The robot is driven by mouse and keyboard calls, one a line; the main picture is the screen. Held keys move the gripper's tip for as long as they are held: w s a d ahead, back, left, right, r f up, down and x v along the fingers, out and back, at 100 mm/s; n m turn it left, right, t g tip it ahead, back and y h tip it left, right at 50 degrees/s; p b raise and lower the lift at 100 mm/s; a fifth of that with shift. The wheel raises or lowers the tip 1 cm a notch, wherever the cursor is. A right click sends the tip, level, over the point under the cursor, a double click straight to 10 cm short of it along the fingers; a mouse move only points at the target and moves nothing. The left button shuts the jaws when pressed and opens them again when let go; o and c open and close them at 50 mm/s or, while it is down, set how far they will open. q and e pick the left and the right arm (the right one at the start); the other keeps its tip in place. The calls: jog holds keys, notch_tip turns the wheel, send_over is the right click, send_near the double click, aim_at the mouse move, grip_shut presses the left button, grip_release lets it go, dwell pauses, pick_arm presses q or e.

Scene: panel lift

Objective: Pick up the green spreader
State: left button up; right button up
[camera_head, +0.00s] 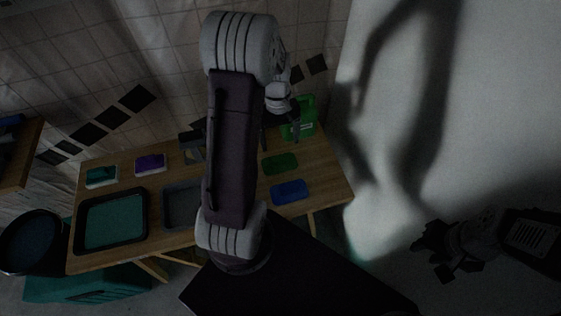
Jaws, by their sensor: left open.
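A bright green piece with a handle-like top (304,117) stands at the back right of the wooden table. A flat dark green piece (280,163) lies in front of it. I cannot tell for certain which of the two is the spreader. My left gripper (281,134) is open, with its fingers pointing down just left of and partly over the bright green piece; contact cannot be told. My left arm hides the middle of the table. My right gripper (438,256) is off the table at the lower right, its fingers apart and empty.
The wooden table (230,234) also holds a blue piece (289,191), a purple piece (150,163), a small teal piece (101,176), a large teal tray (147,215) and a grey tray (180,205). A dark round bucket (30,242) stands left. Walls close in behind and right.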

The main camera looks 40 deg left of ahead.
aim_at(279, 157)
pick_arm(q)
notch_tip(279, 157, down, 3)
jog(key=shift+w+d+f+b, duration=0.1)
jog(key=shift+d+b, duration=0.05)
jog(key=shift+b, duration=0.15)
jog(key=shift+f, duration=0.2)
jog(key=f, duration=0.2)
jog(key=s+f+b, duration=0.1)
jog(key=f, duration=0.1)
jog(key=shift+f, duration=0.55)
jog(key=shift+d, duration=0.1)
jog(key=shift+c, duration=0.3)
jog(key=c, duration=1.4)
jog(key=shift+c, duration=0.2)
jog(key=shift+r, duration=0.15)
